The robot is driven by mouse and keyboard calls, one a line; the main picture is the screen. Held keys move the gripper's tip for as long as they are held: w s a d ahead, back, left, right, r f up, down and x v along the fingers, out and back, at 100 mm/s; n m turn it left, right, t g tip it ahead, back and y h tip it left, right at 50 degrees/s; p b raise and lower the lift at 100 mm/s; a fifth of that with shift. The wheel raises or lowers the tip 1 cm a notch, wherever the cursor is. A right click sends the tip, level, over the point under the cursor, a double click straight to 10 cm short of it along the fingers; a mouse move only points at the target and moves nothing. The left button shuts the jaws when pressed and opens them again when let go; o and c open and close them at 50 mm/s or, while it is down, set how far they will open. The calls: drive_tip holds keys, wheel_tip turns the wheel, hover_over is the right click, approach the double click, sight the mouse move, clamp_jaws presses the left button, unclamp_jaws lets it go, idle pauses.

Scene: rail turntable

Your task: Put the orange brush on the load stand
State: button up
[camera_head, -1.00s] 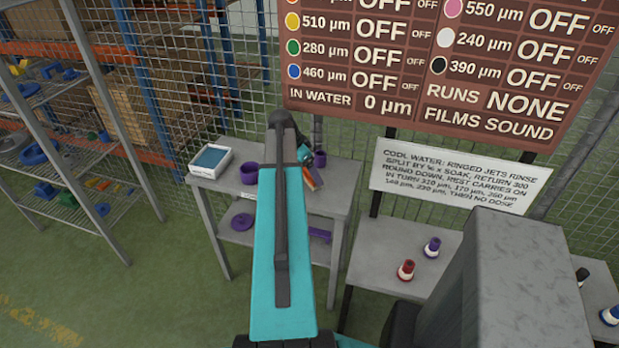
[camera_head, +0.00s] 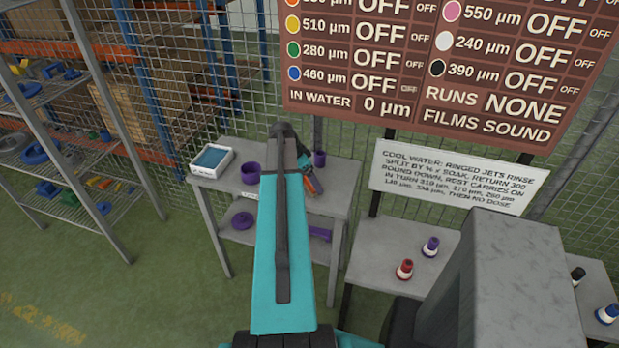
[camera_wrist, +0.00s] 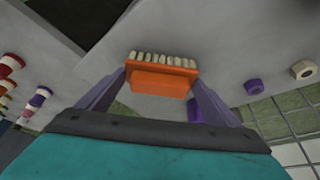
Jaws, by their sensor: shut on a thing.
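The orange brush (camera_wrist: 160,79) with pale bristles is between the purple fingers of my gripper (camera_wrist: 160,90) in the wrist view. My gripper is shut on it. In the head view my gripper (camera_head: 309,178) is over the right part of a grey table (camera_head: 335,201), partly hidden behind my arm, and a little of the orange brush (camera_head: 313,186) shows. Whether the brush touches the table is unclear. No stand is clearly marked as the load stand.
The table holds a white tray with a blue inside (camera_head: 212,161), a purple cup (camera_head: 249,173) and a small purple cup (camera_head: 319,159). A lower grey bench (camera_head: 385,245) to the right carries red and purple knobs. A wire fence stands behind; shelving is at left.

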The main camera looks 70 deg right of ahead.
drive_tip(key=shift+f, duration=0.15)
drive_tip(key=o, duration=0.8)
drive_tip(key=shift+b+v, duration=1.5)
drive_tip(key=shift+v, duration=4.65)
drive_tip(key=shift+d, duration=0.1)
